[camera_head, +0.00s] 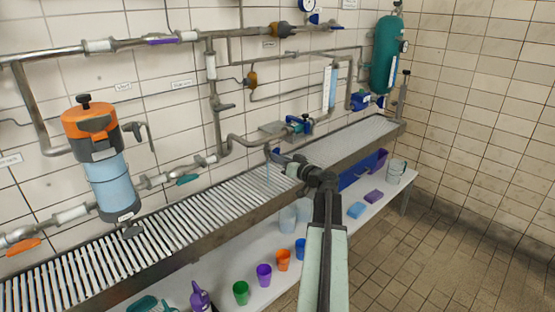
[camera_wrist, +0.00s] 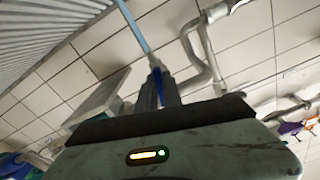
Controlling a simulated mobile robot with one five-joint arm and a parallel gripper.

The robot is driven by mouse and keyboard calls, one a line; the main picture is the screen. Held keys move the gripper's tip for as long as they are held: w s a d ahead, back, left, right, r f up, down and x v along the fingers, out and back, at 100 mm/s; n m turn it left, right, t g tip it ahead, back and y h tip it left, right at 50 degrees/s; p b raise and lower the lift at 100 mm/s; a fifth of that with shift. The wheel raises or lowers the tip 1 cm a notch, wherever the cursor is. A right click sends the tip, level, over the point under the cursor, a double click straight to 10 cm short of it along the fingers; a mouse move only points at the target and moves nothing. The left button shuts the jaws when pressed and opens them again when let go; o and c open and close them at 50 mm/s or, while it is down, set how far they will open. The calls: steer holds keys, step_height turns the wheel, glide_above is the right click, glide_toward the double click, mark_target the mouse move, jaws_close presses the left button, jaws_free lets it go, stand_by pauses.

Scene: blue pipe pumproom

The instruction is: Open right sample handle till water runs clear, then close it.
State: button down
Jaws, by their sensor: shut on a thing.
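My gripper (camera_head: 284,159) reaches up to the pipework above the slatted drain trough, right of the middle in the head view. In the wrist view, its dark fingers (camera_wrist: 168,90) are shut on a narrow blue handle (camera_wrist: 154,94), the sample handle. The head view hides the held part behind my gripper. A thin, light blue water stream (camera_wrist: 133,28) runs from the outlet toward the slats; it shows faintly in the head view (camera_head: 268,171). The stream looks pale, but I cannot tell surely whether it is clear. A blue valve (camera_head: 298,123) sits just behind and above.
The slatted trough (camera_head: 190,207) runs along the wall. An orange-topped filter (camera_head: 104,160) stands at left. A lower white shelf holds several cups, including an orange cup (camera_head: 283,260), and a blue bin (camera_head: 360,170). A teal tank (camera_head: 386,55) hangs at right. The floor at right is clear.

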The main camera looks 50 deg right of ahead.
steer(key=m, duration=0.7)
steer(key=shift+w+a+r, duration=0.1)
steer(key=shift+a+r, duration=0.05)
steer(key=shift+r, duration=0.1)
steer(key=m, duration=0.4)
steer(key=shift+r+m, duration=0.1)
steer(key=shift+m, duration=0.3)
steer(key=shift+r+m+p, duration=0.1)
steer(key=shift+m+p, duration=0.2)
steer(key=shift+m, duration=1.4)
steer(key=c, duration=1.5)
jaws_free()
steer(key=shift+a, duration=0.1)
